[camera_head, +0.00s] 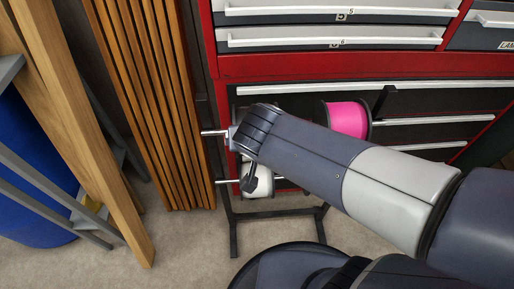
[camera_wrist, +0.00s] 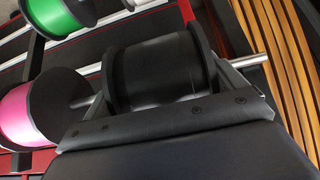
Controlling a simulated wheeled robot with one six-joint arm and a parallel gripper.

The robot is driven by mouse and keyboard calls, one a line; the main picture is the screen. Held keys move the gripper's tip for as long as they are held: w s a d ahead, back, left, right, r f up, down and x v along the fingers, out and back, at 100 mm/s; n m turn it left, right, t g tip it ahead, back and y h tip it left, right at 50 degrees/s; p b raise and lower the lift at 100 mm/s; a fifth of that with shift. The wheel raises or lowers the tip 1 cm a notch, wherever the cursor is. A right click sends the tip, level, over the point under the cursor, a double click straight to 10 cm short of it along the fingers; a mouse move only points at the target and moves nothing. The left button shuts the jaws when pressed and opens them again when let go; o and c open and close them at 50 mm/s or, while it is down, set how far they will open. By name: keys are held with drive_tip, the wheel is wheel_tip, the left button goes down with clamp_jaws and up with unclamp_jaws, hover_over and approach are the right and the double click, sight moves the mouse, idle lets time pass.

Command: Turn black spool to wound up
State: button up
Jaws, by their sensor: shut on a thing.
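The black spool (camera_wrist: 155,72) sits on a metal rod (camera_wrist: 250,65) and fills the middle of the wrist view. It has dark round flanges and a black wound middle. My gripper (camera_wrist: 165,92) is shut on it, with one finger at each side of the spool. In the head view my gripper (camera_head: 250,150) is at the left end of my arm, by the rack, and the black spool is hidden behind it. I cannot tell from the marks on the spool how far it is turned.
A pink spool (camera_head: 347,117) is beside it on the rack, and a green spool (camera_wrist: 62,14) shows in the wrist view. A white spool (camera_head: 262,182) hangs below my gripper. Wooden slats (camera_head: 150,100) stand close at the left. A red drawer cabinet (camera_head: 350,66) is behind.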

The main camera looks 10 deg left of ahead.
drive_tip(key=shift+s+f+t+y+b, duration=0.15)
drive_tip(key=shift+f+t+b, duration=0.55)
drive_tip(key=shift+b, duration=2.2)
drive_tip(key=shift+f+t+y+b, duration=0.3)
drive_tip(key=shift+t+b, duration=0.7)
drive_tip(key=shift+b, duration=1.85)
drive_tip(key=shift+f+t+b, duration=0.1)
drive_tip(key=shift+t+b, duration=0.6)
drive_tip(key=shift+b, duration=0.5)
drive_tip(key=shift+f+t+y+b, duration=0.1)
drive_tip(key=shift+t+y+b, duration=0.15)
drive_tip(key=shift+t+b, duration=0.3)
drive_tip(key=shift+t+b, duration=0.35)
drive_tip(key=shift+t, duration=0.1)
drive_tip(key=o, duration=0.7)
